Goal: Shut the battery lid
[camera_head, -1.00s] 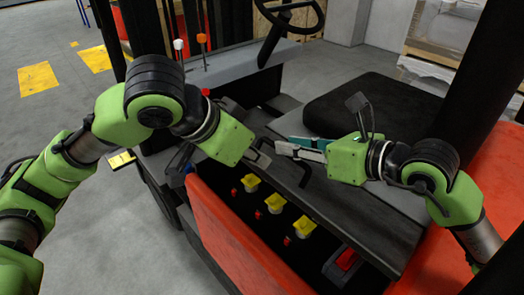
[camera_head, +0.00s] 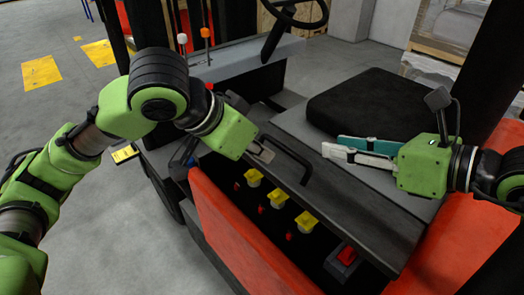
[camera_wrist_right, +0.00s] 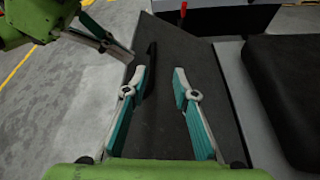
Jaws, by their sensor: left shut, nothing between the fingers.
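The battery lid (camera_head: 345,205) is a dark grey panel with a black bar handle (camera_head: 297,162). It stands partly open, with the battery bay visible below its near edge. My left gripper (camera_head: 262,152) is shut and empty at the lid's left end, beside the handle; I cannot tell whether it touches the lid. My right gripper (camera_head: 335,152) is above the lid, to the right of the handle. The right wrist view shows its two fingers (camera_wrist_right: 160,88) spread with nothing gripped. The handle (camera_wrist_right: 150,68) shows there near the left finger, and the lid (camera_wrist_right: 190,60) lies beneath.
The bay holds yellow caps (camera_head: 280,198) and red parts, behind an orange side panel (camera_head: 225,225). A black seat (camera_head: 365,108) is behind the lid. A steering wheel (camera_head: 297,12) and levers (camera_head: 207,40) stand at the back. Open floor lies left.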

